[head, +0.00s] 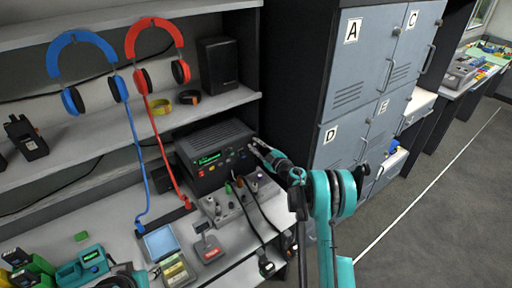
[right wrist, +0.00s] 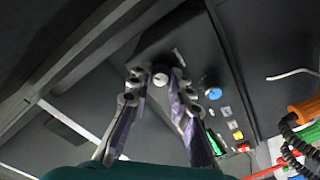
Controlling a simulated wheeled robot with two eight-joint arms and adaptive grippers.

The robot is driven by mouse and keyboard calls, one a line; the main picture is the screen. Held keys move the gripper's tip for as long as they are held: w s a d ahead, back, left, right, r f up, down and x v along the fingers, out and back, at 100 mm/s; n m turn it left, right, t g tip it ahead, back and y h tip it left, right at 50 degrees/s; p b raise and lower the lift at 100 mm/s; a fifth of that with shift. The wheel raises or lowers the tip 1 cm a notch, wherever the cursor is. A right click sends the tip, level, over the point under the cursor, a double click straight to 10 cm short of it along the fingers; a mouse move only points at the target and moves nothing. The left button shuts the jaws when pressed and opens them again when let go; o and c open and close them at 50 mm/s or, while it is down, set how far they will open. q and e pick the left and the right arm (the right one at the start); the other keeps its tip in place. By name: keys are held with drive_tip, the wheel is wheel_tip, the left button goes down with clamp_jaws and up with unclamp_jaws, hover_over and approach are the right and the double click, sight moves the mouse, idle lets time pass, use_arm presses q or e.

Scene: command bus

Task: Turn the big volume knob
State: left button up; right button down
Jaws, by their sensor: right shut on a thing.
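The black radio unit (head: 207,138) with a green display stands on the desk below the shelf. My right gripper (head: 256,147) reaches its right front from the right. In the right wrist view, the two fingertips (right wrist: 158,76) sit on either side of a round pale-tipped knob (right wrist: 160,80) on the radio's dark front panel (right wrist: 190,50). The gripper is shut on this knob, whose sides are partly hidden by the fingers. A smaller blue knob (right wrist: 213,93) is beside it on the panel. My left gripper is not in view.
A grey switch box (head: 230,204) with cables stands in front of the radio. Blue headphones (head: 90,75) and red headphones (head: 155,60) hang at the left, their cords beside the radio. Grey lockers (head: 345,85) stand close on the right.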

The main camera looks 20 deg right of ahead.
drive_tip(key=n+b, duration=0.2)
drive_tip(key=n, duration=0.2)
drive_tip(key=shift+f, duration=0.15)
drive_tip(key=n+b, duration=0.2)
drive_tip(key=n, duration=0.2)
drive_tip(key=shift+a, duration=0.1)
drive_tip(key=shift+n, duration=0.4)
drive_tip(key=c, duration=1.4)
unclamp_jaws()
drive_tip(key=shift+s, duration=0.1)
drive_tip(key=v, duration=1.1)
drive_tip(key=shift+s+r, duration=0.25)
drive_tip(key=shift+s, duration=0.15)
